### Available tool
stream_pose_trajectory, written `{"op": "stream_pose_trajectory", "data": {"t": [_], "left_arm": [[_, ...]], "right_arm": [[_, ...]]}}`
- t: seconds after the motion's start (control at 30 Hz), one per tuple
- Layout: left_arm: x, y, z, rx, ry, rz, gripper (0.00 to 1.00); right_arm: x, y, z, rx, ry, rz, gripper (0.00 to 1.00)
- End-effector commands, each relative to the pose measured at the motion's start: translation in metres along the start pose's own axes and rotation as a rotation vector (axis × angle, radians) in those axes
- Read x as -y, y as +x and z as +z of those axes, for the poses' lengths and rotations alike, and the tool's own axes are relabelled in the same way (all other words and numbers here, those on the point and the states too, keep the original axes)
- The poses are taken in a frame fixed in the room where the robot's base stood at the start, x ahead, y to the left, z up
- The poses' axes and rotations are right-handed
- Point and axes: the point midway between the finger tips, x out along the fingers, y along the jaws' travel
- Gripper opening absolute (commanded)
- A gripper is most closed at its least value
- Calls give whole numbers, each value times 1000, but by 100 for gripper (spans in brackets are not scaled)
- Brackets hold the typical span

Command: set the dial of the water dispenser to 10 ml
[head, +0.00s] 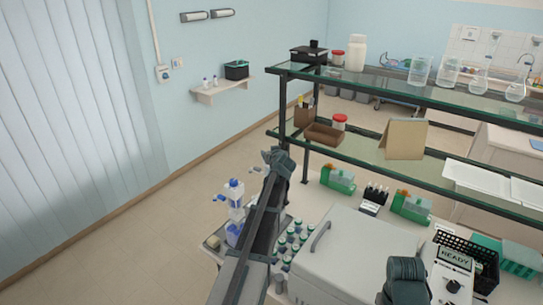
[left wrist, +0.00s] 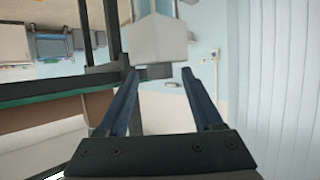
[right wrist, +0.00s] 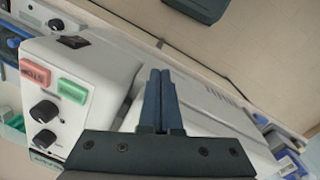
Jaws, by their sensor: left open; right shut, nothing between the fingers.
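A white and blue dispenser (head: 235,192) stands at the bench's left end, just left of my left arm; its dial and scale are too small to read. My left gripper (left wrist: 159,74) is open and empty. In the head view, its dark end (head: 276,160) is above and right of the dispenser. In the left wrist view, a pale block (left wrist: 157,38) lies ahead of the fingertips; I cannot tell whether it belongs to the dispenser. My right gripper (right wrist: 160,75) is shut and empty, over a white device (right wrist: 80,90) with two knobs and red and green buttons.
A large white lidded box (head: 350,255) and green-capped bottles (head: 290,240) stand right of my left arm. A two-tier glass shelf (head: 380,85) rises behind. A device (head: 453,270) reading "READY" and a black basket (head: 485,265) are at the right.

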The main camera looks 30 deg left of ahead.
Motion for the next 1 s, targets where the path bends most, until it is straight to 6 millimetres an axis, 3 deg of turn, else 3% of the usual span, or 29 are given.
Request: {"op": "stream_pose_trajectory", "data": {"t": [0.27,0.63,1.0], "left_arm": [[0,0,0,0,0,0,66],[0,0,0,0,0,0,0],[-2,1,0,1,-15,-36,0]], "right_arm": [[0,0,0,0,0,0,0],[0,0,0,0,0,0,0],[0,0,0,0,0,0,0]]}}
